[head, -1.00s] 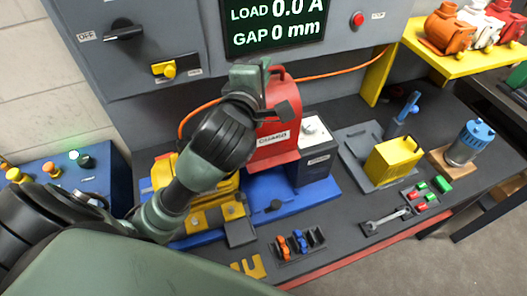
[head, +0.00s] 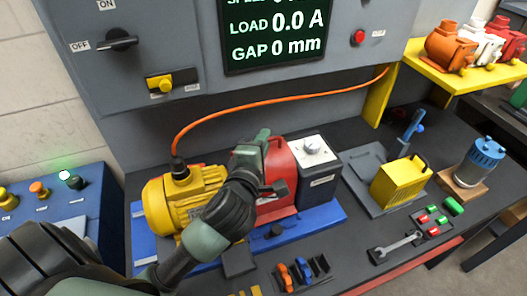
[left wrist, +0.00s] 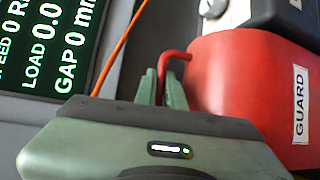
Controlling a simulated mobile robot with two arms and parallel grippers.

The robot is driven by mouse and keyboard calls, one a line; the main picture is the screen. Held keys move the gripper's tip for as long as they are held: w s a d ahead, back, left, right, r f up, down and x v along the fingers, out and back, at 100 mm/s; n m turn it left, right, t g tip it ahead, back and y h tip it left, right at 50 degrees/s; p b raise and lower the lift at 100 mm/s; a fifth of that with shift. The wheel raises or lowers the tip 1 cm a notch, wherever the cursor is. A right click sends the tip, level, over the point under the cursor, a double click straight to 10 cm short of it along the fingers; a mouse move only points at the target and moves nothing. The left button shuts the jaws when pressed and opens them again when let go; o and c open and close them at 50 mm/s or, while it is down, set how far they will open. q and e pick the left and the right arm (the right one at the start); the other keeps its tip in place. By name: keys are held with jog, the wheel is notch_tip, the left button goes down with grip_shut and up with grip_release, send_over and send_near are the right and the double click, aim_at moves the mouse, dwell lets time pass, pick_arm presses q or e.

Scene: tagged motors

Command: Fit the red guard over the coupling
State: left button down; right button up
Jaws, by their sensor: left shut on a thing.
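The red guard (head: 285,172) is between the yellow motor (head: 168,205) and the dark grey box with a white top (head: 318,172), low over the blue base (head: 318,218). The coupling is hidden, and I cannot tell whether the guard rests fully on the base. My left gripper (head: 264,160) is shut on the guard's handle. In the left wrist view its green fingers (left wrist: 156,88) close at the red handle (left wrist: 174,58), beside the guard body (left wrist: 240,85) with its GUARD label. My right gripper is not in view.
An orange cable (head: 250,107) runs behind the motor. A yellow cover (head: 400,182) stands on a grey plate to the right. A wrench (head: 398,243) and coloured clips (head: 303,270) lie near the front. A control panel (head: 275,35) is behind.

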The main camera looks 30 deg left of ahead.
pick_arm(q)
jog(key=shift+f, duration=1.55)
jog(key=c, duration=1.9)
grip_release()
jog(key=shift+f, duration=0.3)
jog(key=o, duration=0.4)
jog(key=shift+s+r, duration=0.1)
jog(key=b+v, duration=0.1)
jog(key=v, duration=0.4)
jog(key=shift+s+d+b, duration=0.1)
jog(key=shift+s+b, duration=0.1)
jog(key=shift+b, duration=0.15)
jog(key=p+v, duration=0.3)
jog(key=v, duration=0.3)
jog(key=shift+s+r, duration=0.25)
jog(key=shift+s, duration=0.1)
